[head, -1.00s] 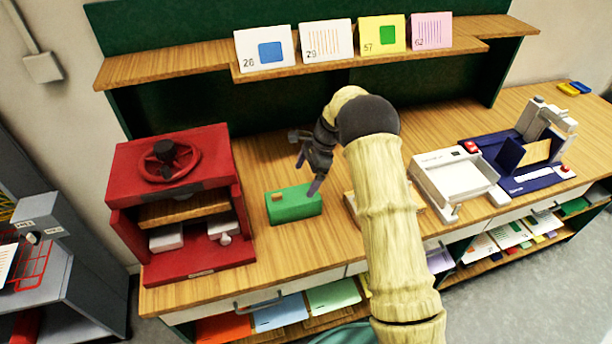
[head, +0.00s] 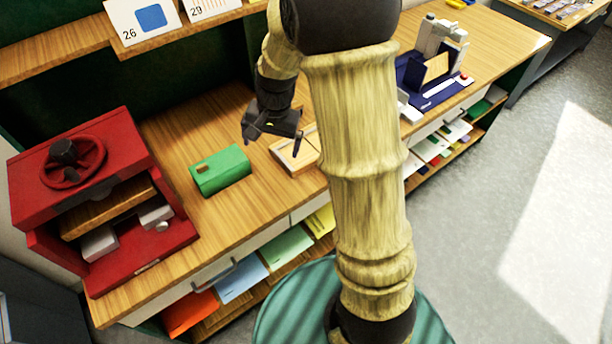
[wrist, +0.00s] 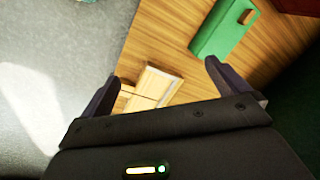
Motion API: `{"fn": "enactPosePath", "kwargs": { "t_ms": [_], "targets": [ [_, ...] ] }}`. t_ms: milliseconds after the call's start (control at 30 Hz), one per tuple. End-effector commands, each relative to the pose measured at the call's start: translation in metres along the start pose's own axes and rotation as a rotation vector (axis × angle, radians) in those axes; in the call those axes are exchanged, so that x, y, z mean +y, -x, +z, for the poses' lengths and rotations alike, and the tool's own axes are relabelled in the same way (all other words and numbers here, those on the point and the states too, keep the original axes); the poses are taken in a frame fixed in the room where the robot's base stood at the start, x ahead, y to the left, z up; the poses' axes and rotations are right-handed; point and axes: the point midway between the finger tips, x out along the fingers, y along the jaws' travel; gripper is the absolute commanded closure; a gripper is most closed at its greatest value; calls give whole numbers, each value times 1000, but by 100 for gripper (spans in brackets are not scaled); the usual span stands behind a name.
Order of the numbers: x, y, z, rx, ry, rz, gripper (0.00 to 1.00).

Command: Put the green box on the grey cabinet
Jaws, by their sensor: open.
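The green box (head: 220,171) lies on the wooden tabletop, to the right of a red press. It has a small wooden-coloured patch on top. It also shows at the top of the wrist view (wrist: 222,32). My gripper (head: 272,143) is open and empty, above the table to the right of the green box and apart from it. In the wrist view its two fingers (wrist: 158,82) are spread, with a light wooden tray between and below them. I cannot make out a grey cabinet for certain; a dark grey surface (head: 40,298) shows at the lower left of the head view.
The red press (head: 90,190) stands left of the box. A wooden tray (head: 296,150) lies under my gripper. A blue and white machine (head: 432,75) stands at the back right. Cards stand on the upper shelf (head: 60,55). Clear floor (head: 490,190) lies to the right.

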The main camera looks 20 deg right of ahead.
Motion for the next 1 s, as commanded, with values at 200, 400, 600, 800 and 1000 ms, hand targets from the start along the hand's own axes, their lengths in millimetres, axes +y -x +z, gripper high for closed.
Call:
{"fn": "enactPosePath", "kwargs": {
  "t_ms": [200,400,600,800,1000],
  "targets": [
    [64,29,57,110,334,36,0],
    [99,36,95,166,553,66,0],
    [103,36,99,172,585,72,0],
    [103,36,99,171,582,71,0],
    [102,36,99,170,581,71,29]
  ]
}}
